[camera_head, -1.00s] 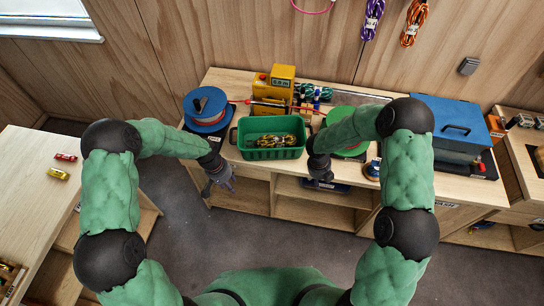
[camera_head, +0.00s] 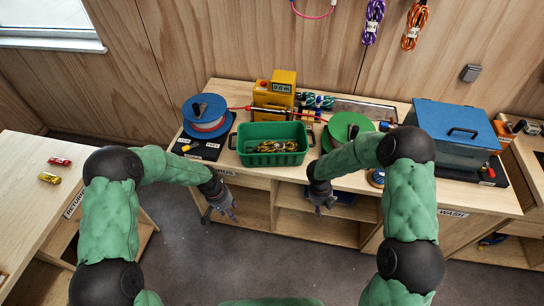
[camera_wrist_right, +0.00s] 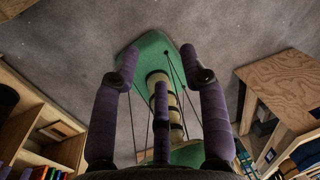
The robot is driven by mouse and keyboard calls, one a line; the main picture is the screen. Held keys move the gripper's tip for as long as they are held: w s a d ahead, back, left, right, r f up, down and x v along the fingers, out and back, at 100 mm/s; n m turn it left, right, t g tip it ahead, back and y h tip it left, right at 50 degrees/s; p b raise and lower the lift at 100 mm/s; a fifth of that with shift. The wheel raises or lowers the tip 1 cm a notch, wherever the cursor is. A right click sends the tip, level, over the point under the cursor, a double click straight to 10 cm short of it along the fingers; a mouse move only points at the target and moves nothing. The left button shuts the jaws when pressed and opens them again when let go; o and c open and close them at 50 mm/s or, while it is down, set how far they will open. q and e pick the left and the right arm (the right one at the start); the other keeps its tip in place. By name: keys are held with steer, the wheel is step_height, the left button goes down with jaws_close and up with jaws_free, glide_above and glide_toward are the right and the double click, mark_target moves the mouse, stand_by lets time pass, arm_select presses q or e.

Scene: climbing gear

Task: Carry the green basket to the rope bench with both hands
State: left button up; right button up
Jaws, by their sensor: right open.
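The green basket (camera_head: 293,158) stands upright on the wooden bench (camera_head: 405,187) against the back wall. It has dark handles at its left and right ends and holds yellow and dark gear. My left gripper (camera_head: 220,213) hangs in front of the bench, below and left of the basket, fingers apart and empty. My right gripper (camera_head: 322,206) hangs in front of the bench, below and right of the basket. In the right wrist view its fingers (camera_wrist_right: 160,85) are spread with nothing between them. Neither gripper touches the basket. I cannot tell which surface is the rope bench.
A blue reel (camera_head: 206,112) stands left of the basket, a green reel (camera_head: 349,128) right of it. A yellow device (camera_head: 283,82) is behind it. A blue-lidded bin (camera_head: 455,125) stands further right. A table (camera_head: 28,180) at left is mostly bare. Grey floor (camera_head: 270,265) is clear before the bench.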

step_height(320, 180, up, 12)
steer(key=a, duration=0.2)
steer(key=shift+a, duration=0.15)
steer(key=shift+f, duration=0.15)
stand_by(0.3)
arm_select(q)
steer(key=s+d+f+n+h+b, duration=0.1)
steer(key=s+d+f+b, duration=0.3)
steer(key=s+f+b, duration=0.7)
steer(key=s+f+n, duration=0.1)
steer(key=s+f, duration=0.5)
steer(key=s, duration=0.4)
steer(key=shift+n+h, duration=0.3)
steer(key=shift+h, duration=0.1)
arm_select(e)
steer(key=s+a+f+n+y, duration=0.3)
steer(key=s+f+n, duration=0.7)
steer(key=f+n, duration=0.4)
steer(key=s+a+f+n+y, duration=0.3)
steer(key=s+a+f+n, duration=0.3)
steer(key=s+f+n, duration=0.5)
step_height(320, 180, down, 4)
steer(key=n, duration=0.8)
steer(key=shift+f+n, duration=0.15)
steer(key=shift+n, duration=0.25)
arm_select(q)
steer(key=shift+c, duration=0.3)
arm_select(e)
steer(key=shift+w, duration=0.1)
steer(key=shift+c, duration=0.3)
